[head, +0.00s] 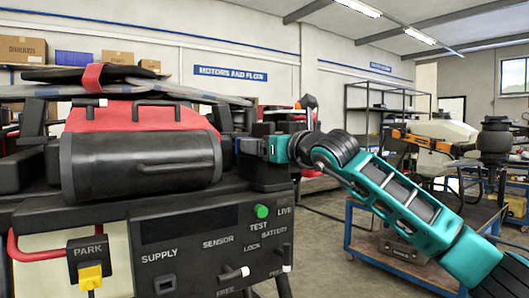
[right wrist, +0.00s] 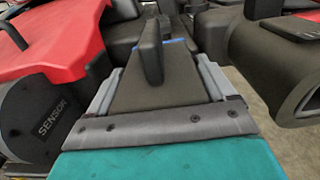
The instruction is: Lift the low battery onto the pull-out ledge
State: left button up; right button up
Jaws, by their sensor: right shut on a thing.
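My right gripper (head: 250,147), on the teal arm from the right, is level at the right side of the drone's black rounded body (head: 140,165). In the right wrist view its light grey jaws stand either side of a dark upright piece (right wrist: 151,52), and it is shut on this piece. I cannot tell whether the piece belongs to the low battery. In the head view a dark block (head: 268,178) sits just below the gripper, above the panel's right end. The battery's charge marking and the pull-out ledge cannot be made out. My left gripper is out of view.
The black control panel (head: 200,240) has a green button (head: 262,211) and white-tipped levers by the LOCK and FREE labels. A yellow plug (head: 90,277) hangs below the PARK label. A blue-framed cart (head: 365,252) stands behind my right arm. Open floor (head: 316,232) shows between.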

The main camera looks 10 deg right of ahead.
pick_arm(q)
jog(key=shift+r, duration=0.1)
pick_arm(e)
jog(key=shift+r, duration=0.35)
jog(key=shift+r+p, duration=0.3)
jog(key=shift+r, duration=0.25)
notch_tip(320, 180, up, 6)
jog(key=p, duration=0.2)
jog(key=shift+f+p, duration=0.2)
jog(key=shift+p, duration=0.2)
jog(key=shift+s+b, duration=0.15)
jog(key=shift+b, duration=0.15)
pick_arm(q)
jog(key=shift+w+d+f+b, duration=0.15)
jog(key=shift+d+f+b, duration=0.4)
jog(key=shift+b, duration=1.15)
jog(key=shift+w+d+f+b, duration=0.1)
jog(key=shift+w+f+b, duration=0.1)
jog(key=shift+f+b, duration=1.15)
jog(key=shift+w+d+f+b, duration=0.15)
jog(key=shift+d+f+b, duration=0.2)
jog(key=shift+b, duration=1.75)
pick_arm(e)
jog(key=r+v, duration=0.1)
jog(key=v, duration=1.7)
